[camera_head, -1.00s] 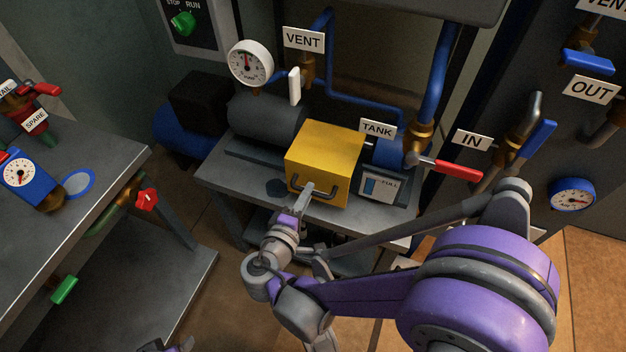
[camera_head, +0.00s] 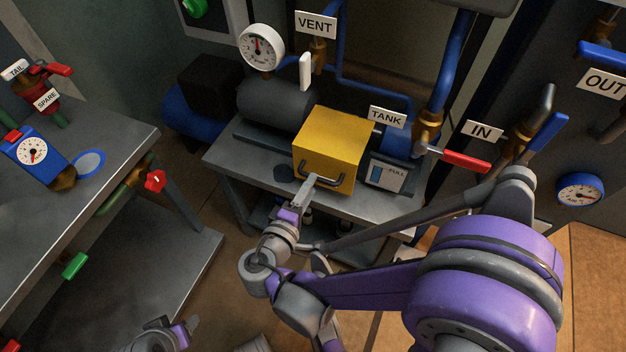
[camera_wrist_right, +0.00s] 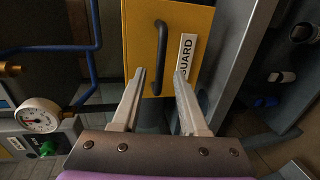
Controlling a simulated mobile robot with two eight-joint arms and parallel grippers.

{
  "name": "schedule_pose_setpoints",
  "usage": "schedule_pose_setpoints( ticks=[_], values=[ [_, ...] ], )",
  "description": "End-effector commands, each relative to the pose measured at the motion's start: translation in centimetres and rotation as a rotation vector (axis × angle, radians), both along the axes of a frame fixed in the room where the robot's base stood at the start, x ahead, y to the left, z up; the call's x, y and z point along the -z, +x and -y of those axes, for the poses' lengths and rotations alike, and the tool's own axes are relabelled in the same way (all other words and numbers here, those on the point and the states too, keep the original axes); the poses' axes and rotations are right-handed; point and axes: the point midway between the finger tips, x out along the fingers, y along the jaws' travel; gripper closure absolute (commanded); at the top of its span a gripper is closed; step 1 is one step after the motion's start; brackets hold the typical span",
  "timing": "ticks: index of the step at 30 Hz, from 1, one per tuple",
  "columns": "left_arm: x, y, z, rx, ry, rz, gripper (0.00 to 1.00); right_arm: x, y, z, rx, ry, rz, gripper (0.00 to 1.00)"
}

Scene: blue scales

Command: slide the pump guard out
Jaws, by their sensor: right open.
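The pump guard (camera_head: 332,145) is a yellow box over the pump on the grey bench, with a dark bar handle (camera_head: 322,184) on its front. The right wrist view shows the guard (camera_wrist_right: 185,20), its GUARD label and its handle (camera_wrist_right: 161,55). My right gripper (camera_head: 311,182) is at the guard's front by the handle. In the right wrist view its two fingers (camera_wrist_right: 160,74) are apart, with the handle's near end between the tips in the picture; contact cannot be told. My left gripper (camera_head: 188,330) is low at the left, away from the guard; its jaws are unclear.
The grey bench (camera_head: 235,175) carries the pump motor (camera_head: 272,103). A red-handled valve (camera_head: 455,159) and blue pipes stand right of and behind the guard. A white gauge (camera_head: 261,47) is behind left. Another bench (camera_head: 110,170) stands at left. Bare floor lies before the pump bench.

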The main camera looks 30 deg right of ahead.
Motion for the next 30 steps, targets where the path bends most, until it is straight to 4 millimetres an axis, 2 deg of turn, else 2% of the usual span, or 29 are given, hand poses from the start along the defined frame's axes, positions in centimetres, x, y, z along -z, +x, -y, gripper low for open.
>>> schedule_pose_setpoints(
  ticks=[1, 6, 12, 30],
  values=[
    [-0.4, 0.0, 0.0, 0.000, 0.000, 0.001, 0.40, -0.4, -0.6, -1.0, -0.008, 0.002, 0.001, 0.57],
    [-1.0, -0.1, 0.0, 0.000, 0.000, 0.003, 0.40, -1.1, -2.9, -3.6, -0.007, 0.002, 0.000, 0.57],
    [-1.5, -0.2, 0.0, 0.000, 0.000, 0.005, 0.40, -1.6, -4.5, -5.5, -0.004, 0.001, 0.001, 0.57],
    [-1.5, -0.2, 0.0, 0.000, 0.000, 0.005, 0.40, -1.7, -5.0, -5.9, -0.001, 0.000, 0.000, 0.57]
  ],
)
